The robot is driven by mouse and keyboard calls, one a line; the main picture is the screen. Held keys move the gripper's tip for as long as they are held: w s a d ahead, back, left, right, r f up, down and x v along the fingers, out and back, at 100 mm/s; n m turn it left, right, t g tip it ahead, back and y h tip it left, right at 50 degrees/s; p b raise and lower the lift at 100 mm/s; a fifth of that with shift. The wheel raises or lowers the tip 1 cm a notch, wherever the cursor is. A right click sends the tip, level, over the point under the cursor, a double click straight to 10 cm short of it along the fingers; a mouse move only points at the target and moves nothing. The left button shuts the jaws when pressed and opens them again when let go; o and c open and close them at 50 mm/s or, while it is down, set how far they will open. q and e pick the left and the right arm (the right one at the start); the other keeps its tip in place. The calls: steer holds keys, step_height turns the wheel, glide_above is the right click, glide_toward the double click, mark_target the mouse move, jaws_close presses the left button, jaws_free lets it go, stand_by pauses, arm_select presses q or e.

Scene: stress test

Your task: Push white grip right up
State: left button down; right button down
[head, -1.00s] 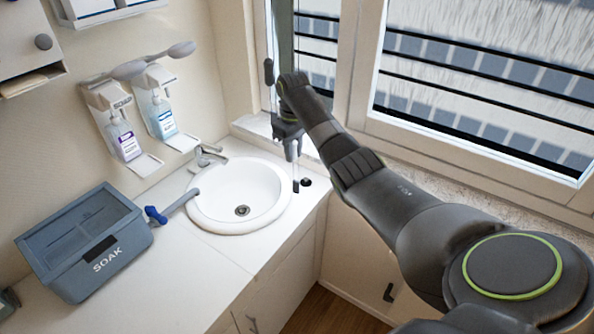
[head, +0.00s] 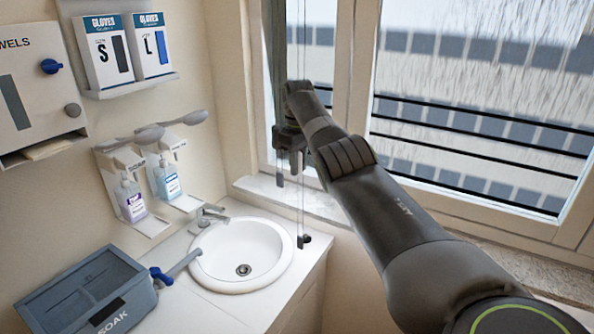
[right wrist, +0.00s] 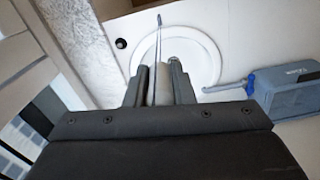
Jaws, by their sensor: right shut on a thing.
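My right gripper (head: 289,168) is in front of the window's left part, above the sill's left end, with its fingers pointing down. In the right wrist view, its two dark fingers (right wrist: 158,88) are shut on a pale, whitish cylinder, the white grip (right wrist: 162,84). A thin cord (right wrist: 158,22) runs out past the fingertips, across the sink. In the head view, the fingers mostly hide the grip, and thin cords (head: 300,212) hang down beside the gripper to a small dark knob (head: 304,240). My left gripper is not in view.
A white sink (head: 240,252) with a tap (head: 212,213) is set in the counter below left. A blue-grey SOAK box (head: 88,290) stands beside it. Dispensers (head: 168,180) and glove boxes (head: 130,50) hang on the left wall. The window frame (head: 350,90) is close to my right arm.

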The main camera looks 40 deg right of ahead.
steer(key=c, duration=1.2)
jaws_free()
steer(key=shift+w, duration=0.1)
steer(key=shift+c, duration=0.2)
steer(key=shift+r, duration=0.1)
